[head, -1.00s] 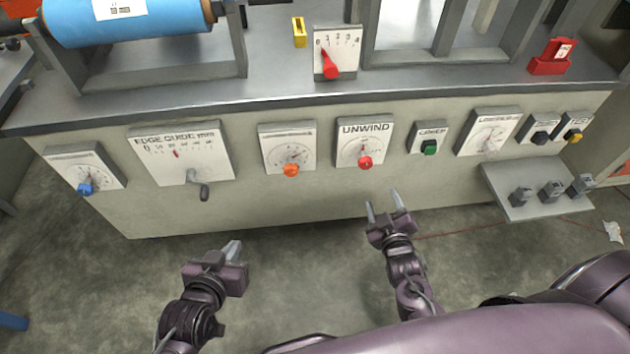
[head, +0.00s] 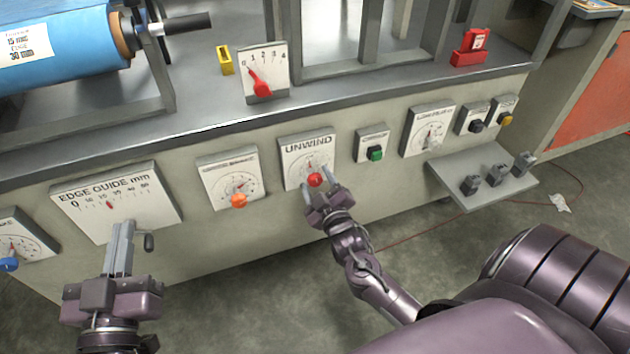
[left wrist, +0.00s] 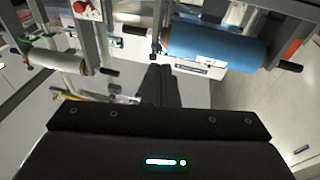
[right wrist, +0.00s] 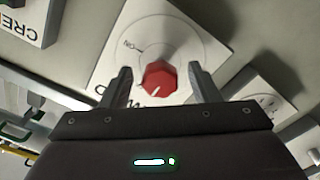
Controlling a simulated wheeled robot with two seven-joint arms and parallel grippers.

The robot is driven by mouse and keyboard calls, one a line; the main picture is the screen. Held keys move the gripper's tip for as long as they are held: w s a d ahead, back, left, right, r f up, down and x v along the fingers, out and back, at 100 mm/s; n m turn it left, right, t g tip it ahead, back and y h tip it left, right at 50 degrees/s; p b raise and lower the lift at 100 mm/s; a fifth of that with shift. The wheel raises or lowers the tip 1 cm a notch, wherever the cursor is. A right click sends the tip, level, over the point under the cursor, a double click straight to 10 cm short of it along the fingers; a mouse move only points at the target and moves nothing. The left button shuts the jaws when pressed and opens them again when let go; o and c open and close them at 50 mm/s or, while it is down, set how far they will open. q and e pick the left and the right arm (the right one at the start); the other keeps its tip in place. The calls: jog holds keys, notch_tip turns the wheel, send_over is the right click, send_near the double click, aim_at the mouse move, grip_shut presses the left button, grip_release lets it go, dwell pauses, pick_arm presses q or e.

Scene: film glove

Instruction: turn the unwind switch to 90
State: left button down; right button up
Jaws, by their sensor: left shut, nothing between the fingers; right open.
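The unwind switch is a red knob (head: 315,180) on a white dial plate labelled UNWIND (head: 307,150) on the machine's front panel. My right gripper (head: 322,193) is open, with its fingertips at either side of the red knob. In the right wrist view the red knob (right wrist: 160,78) sits between the two open fingers, with a visible gap on both sides. A white mark shows on the knob, but the dial numbers are too small to read. My left gripper (head: 122,240) is shut and empty, in front of the edge guide panel (head: 150,195).
An orange knob (head: 239,201) on its dial is left of UNWIND. A green button (head: 376,153) is to its right. A crank handle (head: 149,242) is close to my left gripper. A small shelf (head: 465,195) with several switches juts out at right.

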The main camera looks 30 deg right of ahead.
pick_arm(q)
jog(key=shift+s+a+r+t+h, duration=0.15)
jog(key=shift+r+t+h, duration=0.15)
jog(key=shift+r+t, duration=0.8)
pick_arm(e)
jog(key=shift+w+d, duration=0.15)
jog(key=shift+w, duration=0.55)
pick_arm(q)
jog(key=shift+r+g, duration=0.3)
pick_arm(e)
jog(key=shift+c, duration=0.2)
jog(key=c, duration=0.9)
